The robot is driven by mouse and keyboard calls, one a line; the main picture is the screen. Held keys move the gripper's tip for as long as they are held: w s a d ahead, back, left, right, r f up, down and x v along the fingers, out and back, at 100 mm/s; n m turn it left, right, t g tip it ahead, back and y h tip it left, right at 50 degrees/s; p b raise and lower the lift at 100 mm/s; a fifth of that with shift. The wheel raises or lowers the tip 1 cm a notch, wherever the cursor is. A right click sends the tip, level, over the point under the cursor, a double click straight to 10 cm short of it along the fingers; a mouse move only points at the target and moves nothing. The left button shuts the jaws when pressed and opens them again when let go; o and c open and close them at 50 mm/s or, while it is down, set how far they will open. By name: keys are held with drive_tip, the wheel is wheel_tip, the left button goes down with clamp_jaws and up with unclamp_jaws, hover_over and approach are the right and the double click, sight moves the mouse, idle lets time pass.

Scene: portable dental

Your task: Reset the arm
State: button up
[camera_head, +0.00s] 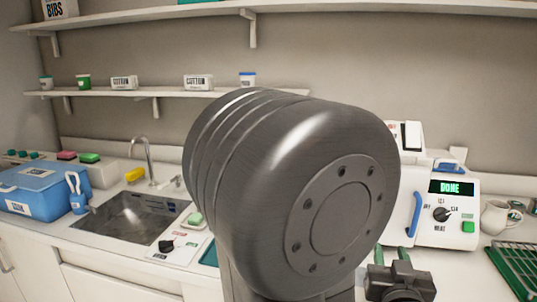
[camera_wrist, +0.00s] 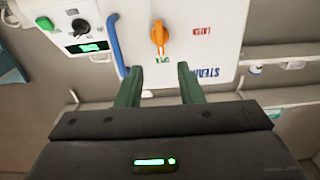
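My gripper (camera_wrist: 158,80) shows two green fingers standing apart with nothing between them. In the wrist view it faces a white machine (camera_wrist: 215,25) with an orange knob (camera_wrist: 158,36), a blue handle (camera_wrist: 116,45) and upside-down words reading LATCH and STEAM. In the head view my gripper (camera_head: 395,255) is small at the lower right, in front of the white machine (camera_head: 425,235). The machine's display (camera_head: 458,187) reads DONE. My large dark arm link fills the middle of the head view and hides part of the counter and machine.
A sink (camera_head: 130,215) with a faucet (camera_head: 145,160) and a blue box (camera_head: 45,190) are at the left. A green rack (camera_head: 515,262) and a white mug (camera_head: 494,217) are at the right. Wall shelves (camera_head: 165,93) hold small containers.

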drive_tip(key=w+d+n+p, duration=0.2)
drive_tip(key=w+n+p, duration=0.1)
drive_tip(key=w+n, duration=0.5)
drive_tip(key=w, duration=0.3)
drive_tip(key=shift+d+n, duration=0.25)
drive_tip(key=shift+n, duration=0.15)
idle(0.4)
idle(0.5)
